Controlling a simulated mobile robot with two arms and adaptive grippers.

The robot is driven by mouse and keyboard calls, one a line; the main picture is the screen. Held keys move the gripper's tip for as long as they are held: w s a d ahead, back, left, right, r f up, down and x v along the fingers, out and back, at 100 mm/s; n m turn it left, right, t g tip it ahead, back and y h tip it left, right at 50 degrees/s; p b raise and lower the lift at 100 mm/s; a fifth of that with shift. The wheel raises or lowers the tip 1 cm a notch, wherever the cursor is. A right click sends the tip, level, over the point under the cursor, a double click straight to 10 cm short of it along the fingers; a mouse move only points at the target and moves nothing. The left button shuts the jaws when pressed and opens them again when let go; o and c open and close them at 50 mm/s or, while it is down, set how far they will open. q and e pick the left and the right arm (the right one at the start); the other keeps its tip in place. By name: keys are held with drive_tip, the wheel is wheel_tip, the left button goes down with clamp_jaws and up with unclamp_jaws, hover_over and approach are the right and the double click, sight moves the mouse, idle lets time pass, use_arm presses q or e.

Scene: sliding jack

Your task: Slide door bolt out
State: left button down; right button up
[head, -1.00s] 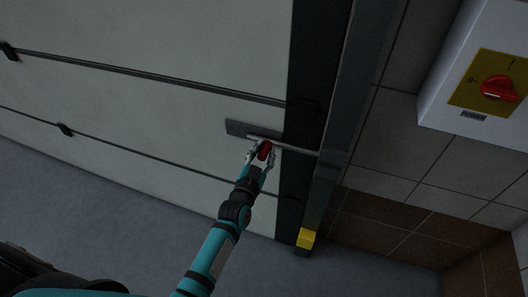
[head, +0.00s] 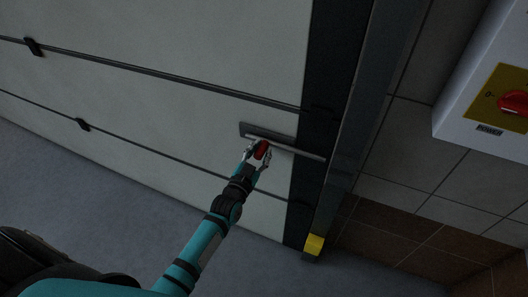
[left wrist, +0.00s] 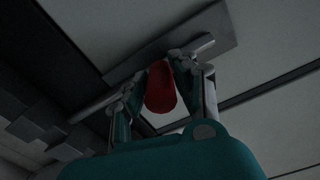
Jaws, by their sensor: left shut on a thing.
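The door bolt is a thin metal rod (head: 300,152) on a flat grey plate (head: 267,130) on the pale door. Its red handle (head: 262,150) sits in my left gripper (head: 257,153), which is shut on it. The rod's right end lies over the dark door edge, close to the grey post; whether it touches the post is hard to tell. In the left wrist view the red handle (left wrist: 160,88) is between the fingers of the gripper (left wrist: 163,82), below the plate (left wrist: 185,42). The rod (left wrist: 95,103) runs out to the left. My right gripper is not seen.
The grey door post (head: 352,120) stands right of the bolt, with a yellow block (head: 314,244) at its foot. A white power switch box (head: 470,95) with a red knob is on the tiled wall.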

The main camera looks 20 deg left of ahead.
use_arm(q)
drive_tip(key=c, duration=1.1)
unclamp_jaws()
drive_tip(key=shift+a, duration=0.35)
drive_tip(key=shift+o, duration=0.2)
drive_tip(key=shift+s+d, duration=0.1)
drive_tip(key=shift+s, duration=0.1)
drive_tip(key=s, duration=1.1)
drive_tip(key=shift+s+a, duration=0.25)
drive_tip(key=shift+s, duration=0.05)
drive_tip(key=shift+f, duration=0.1)
